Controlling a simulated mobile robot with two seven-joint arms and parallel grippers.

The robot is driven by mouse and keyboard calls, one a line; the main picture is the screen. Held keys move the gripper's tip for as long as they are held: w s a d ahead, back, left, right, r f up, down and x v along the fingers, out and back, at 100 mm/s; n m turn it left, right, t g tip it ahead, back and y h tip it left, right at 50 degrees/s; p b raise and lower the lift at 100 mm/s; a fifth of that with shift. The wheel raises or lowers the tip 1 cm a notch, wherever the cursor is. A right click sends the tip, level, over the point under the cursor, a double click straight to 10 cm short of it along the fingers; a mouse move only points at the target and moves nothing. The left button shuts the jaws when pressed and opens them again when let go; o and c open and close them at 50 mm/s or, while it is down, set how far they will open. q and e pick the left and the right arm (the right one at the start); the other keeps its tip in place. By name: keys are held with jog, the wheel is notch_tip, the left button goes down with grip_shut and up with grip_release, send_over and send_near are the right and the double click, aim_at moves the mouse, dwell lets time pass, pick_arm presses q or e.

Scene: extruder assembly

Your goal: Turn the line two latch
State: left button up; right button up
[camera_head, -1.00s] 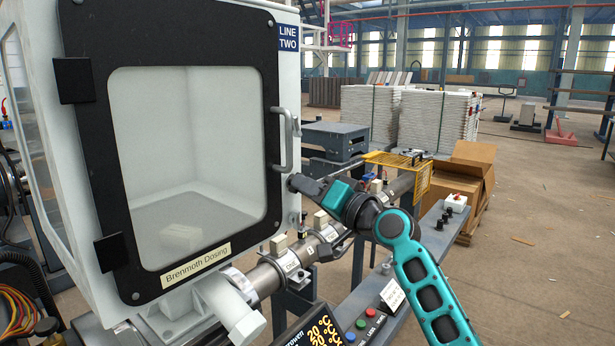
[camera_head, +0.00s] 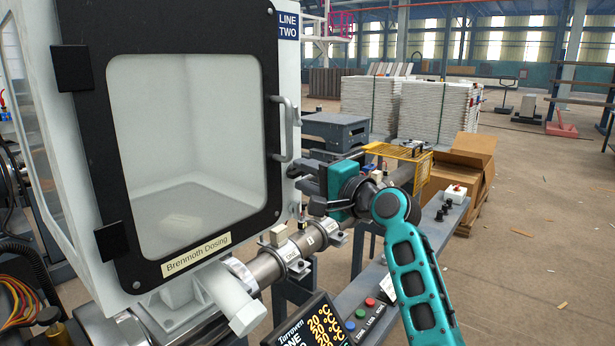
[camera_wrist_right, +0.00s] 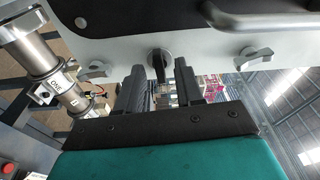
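The white housing with the LINE TWO sign (camera_head: 287,25) fills the left of the head view; its black-framed clear door (camera_head: 185,150) is closed. My right gripper (camera_head: 303,187) is at the housing's right side, just past the door handle. In the right wrist view, my right gripper (camera_wrist_right: 160,78) has its two fingers apart. A dark latch knob (camera_wrist_right: 158,62) on the pale housing wall lies between the fingertips, its lever hanging down the picture. I cannot tell whether the fingers touch it. Grey levers sit left (camera_wrist_right: 97,70) and right (camera_wrist_right: 252,57) of it. My left gripper is out of view.
The door handle (camera_head: 286,130) stands close to the gripper. A steel barrel (camera_head: 265,270) with clamps runs below it, beside a yellow guard (camera_head: 402,151). A control panel (camera_head: 318,325) is in front. Cardboard (camera_head: 465,170) and stacked sheets (camera_head: 440,108) stand behind.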

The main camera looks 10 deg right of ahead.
jog(key=v, duration=0.6)
jog(key=shift+w+d, duration=0.25)
jog(key=shift+d, duration=0.15)
